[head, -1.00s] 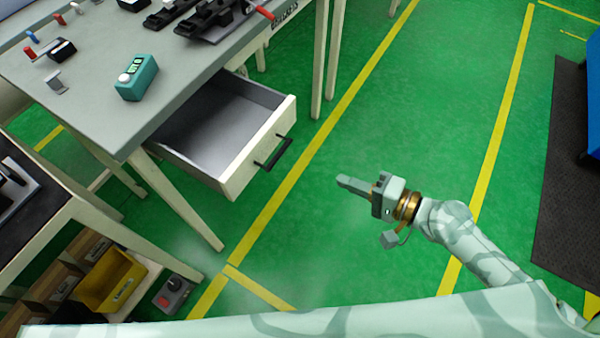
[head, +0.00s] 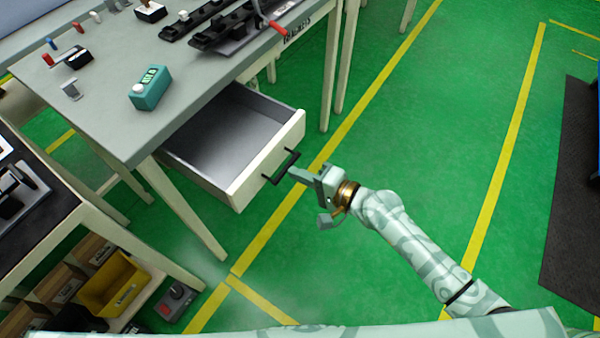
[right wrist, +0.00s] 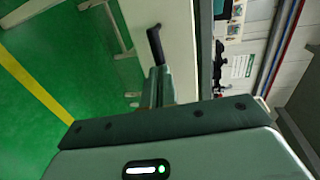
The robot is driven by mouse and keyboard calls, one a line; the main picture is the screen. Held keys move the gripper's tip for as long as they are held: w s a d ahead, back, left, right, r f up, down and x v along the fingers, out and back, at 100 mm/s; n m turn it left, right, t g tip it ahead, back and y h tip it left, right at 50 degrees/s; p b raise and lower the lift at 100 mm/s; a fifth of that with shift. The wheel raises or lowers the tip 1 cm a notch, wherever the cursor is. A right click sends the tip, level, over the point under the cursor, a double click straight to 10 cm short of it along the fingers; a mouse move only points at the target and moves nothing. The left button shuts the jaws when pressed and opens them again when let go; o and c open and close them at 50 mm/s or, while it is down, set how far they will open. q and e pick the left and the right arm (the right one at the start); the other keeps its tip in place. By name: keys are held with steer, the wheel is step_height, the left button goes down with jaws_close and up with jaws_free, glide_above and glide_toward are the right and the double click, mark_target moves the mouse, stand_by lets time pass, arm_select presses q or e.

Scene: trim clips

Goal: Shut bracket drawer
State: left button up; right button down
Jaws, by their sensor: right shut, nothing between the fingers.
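The bracket drawer (head: 242,165) hangs open under the grey workbench (head: 108,118) in the head view, its inside empty. Its pale front has a black bar handle (head: 281,168). My right gripper (head: 294,174) is shut and empty, its fingertips at or very near the handle; I cannot tell if they touch. In the right wrist view the shut fingers (right wrist: 157,88) point toward the handle (right wrist: 155,45) on the pale drawer front (right wrist: 165,18). My left gripper is not in view.
A teal device (head: 150,88) and black trim parts (head: 225,28) lie on the bench. A yellow bin (head: 113,284) sits on a low shelf at bottom left. Bench legs stand below the drawer.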

mark_target(230, 144)
steer(key=shift+w+a, duration=0.1)
steer(key=shift+a, duration=0.05)
